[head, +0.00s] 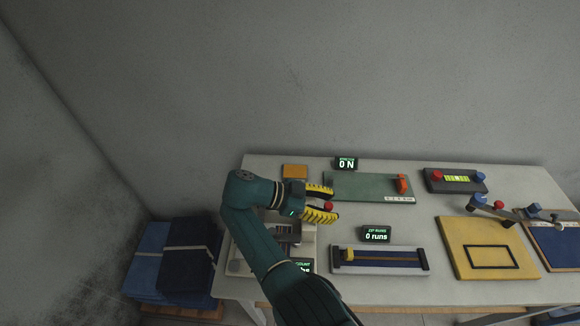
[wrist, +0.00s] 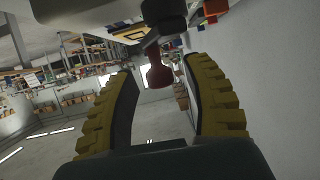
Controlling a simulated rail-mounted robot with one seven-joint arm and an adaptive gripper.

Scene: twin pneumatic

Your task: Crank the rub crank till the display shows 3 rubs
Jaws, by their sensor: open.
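The crank's red knob (head: 328,206) shows between the fingers of my gripper (head: 333,203), at the right side of a pale-based device (head: 307,246) on the left of the table. In the wrist view the red knob (wrist: 158,76) hangs from a dark crank part (wrist: 165,18) between the two yellow ribbed fingers, with gaps on both sides. My gripper is open. The counter display (head: 303,267) is partly covered by my arm; its number is hidden and only the end of its word shows.
Right of the device are a green board (head: 360,187) with a red lever, a "0 runs" display (head: 376,234), a slide track (head: 380,270), a yellow board (head: 505,232) and a level (head: 456,179). Blue stacks (head: 190,250) stand left of the table.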

